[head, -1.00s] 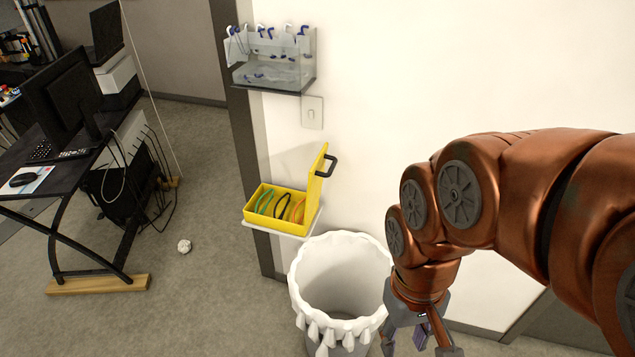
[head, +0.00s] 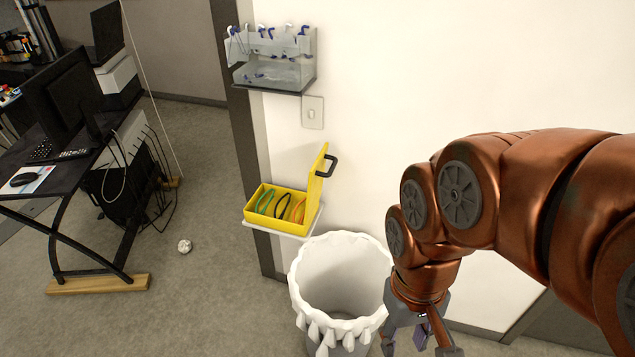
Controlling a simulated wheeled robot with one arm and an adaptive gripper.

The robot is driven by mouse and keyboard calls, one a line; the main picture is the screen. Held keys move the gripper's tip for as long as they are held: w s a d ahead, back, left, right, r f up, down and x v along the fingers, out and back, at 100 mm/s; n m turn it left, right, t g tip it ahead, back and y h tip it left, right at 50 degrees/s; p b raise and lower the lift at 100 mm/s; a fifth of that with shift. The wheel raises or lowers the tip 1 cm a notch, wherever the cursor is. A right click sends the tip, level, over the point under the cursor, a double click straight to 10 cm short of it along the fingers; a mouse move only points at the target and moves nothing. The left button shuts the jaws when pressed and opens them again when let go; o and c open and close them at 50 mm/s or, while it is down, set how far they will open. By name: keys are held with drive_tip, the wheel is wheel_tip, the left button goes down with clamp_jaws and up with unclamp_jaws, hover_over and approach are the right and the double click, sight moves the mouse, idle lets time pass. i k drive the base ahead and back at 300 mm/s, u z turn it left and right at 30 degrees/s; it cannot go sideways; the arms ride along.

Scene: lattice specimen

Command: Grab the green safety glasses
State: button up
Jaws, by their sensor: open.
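The green safety glasses (head: 265,197) are the leftmost of three pairs in an open yellow box (head: 269,221). A black pair (head: 282,205) is in the middle and an orange pair (head: 298,210) is at the right. The box sits on a small white wall shelf with its lid (head: 318,178) standing up at the right. My gripper (head: 419,350) points down at the lower right, beside the bin and well away from the box. It is open, and its fingertips are partly cut off by the frame's bottom edge. I see nothing held in it.
A white-lined trash bin (head: 312,287) stands below the shelf, between the box and my gripper. A clear wall holder (head: 270,77) with several glasses hangs above. A desk (head: 62,200) stands at the left. A crumpled paper ball (head: 184,246) lies on otherwise open floor.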

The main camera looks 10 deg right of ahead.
sight(269, 193)
drive_tip(key=u, duration=0.15)
drive_tip(key=k, duration=0.25)
drive_tip(key=u, duration=1.05)
drive_tip(key=k, duration=1.1)
drive_tip(key=u, duration=1.05)
drive_tip(key=i, duration=2.8)
drive_tip(key=z, duration=1)
drive_tip(key=i, duration=1.05)
drive_tip(key=z, duration=1.6)
drive_tip(key=i, duration=0.6)
drive_tip(key=z, duration=0.5)
